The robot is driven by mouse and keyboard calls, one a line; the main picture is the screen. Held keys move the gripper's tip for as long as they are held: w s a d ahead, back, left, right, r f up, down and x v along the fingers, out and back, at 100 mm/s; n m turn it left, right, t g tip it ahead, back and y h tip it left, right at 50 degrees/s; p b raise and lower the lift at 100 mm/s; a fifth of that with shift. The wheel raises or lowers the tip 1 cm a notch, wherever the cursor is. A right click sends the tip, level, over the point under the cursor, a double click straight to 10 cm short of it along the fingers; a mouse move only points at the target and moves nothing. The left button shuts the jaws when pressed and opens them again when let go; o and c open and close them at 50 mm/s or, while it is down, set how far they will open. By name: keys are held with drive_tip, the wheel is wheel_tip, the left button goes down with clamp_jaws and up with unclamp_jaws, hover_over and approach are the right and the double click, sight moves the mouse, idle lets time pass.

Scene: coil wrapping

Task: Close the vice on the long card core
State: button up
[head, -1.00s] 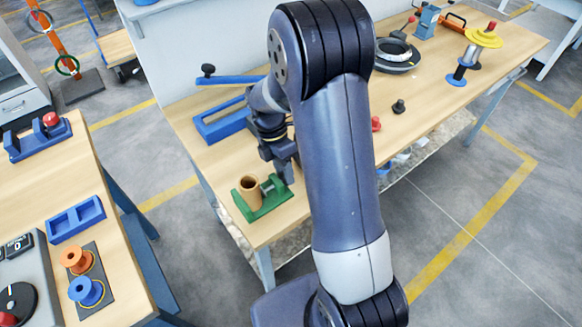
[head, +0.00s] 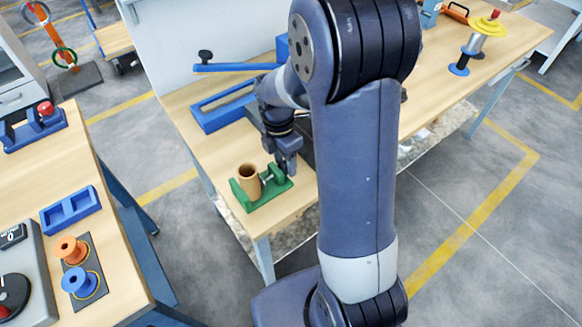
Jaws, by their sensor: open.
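The green vice (head: 266,196) sits on the near left end of the long wooden bench. The brown card core (head: 249,181) stands upright in it, between the left end plate and the jaw at the right. I cannot tell whether the jaw touches the core. My gripper (head: 289,170) is open, pointing down at the right end of the vice, by its screw. The fingertips are small and partly hidden against the vice, so contact is unclear. My arm hides the middle of the bench.
A blue frame (head: 222,113) lies behind the vice, with a blue lever (head: 235,67) beyond it. A side table at left holds a blue tray (head: 71,214), an orange spool (head: 70,250) and a blue spool (head: 80,282). A yellow-topped spindle (head: 485,28) stands at the far right.

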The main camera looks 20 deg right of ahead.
drive_tip(key=shift+f+t+b, duration=0.15)
drive_tip(key=shift+t+b, duration=0.15)
drive_tip(key=shift+b, duration=0.05)
drive_tip(key=shift+s+r+t, duration=0.1)
drive_tip(key=shift+r+t, duration=0.1)
drive_tip(key=shift+t, duration=0.2)
drive_tip(key=shift+d+f+t+y+b, duration=0.1)
drive_tip(key=shift+f+t+y+b, duration=0.2)
drive_tip(key=shift+b, duration=0.7)
drive_tip(key=t+b, duration=0.1)
drive_tip(key=b, duration=0.2)
drive_tip(key=shift+s+f+t+y, duration=0.1)
drive_tip(key=shift+s+t+y, duration=0.2)
drive_tip(key=shift+t, duration=0.1)
drive_tip(key=shift+d+t+b, duration=0.1)
drive_tip(key=shift+t+b, duration=0.2)
drive_tip(key=shift+b, duration=0.35)
drive_tip(key=shift+s+r, duration=0.1)
drive_tip(key=shift+r, duration=0.25)
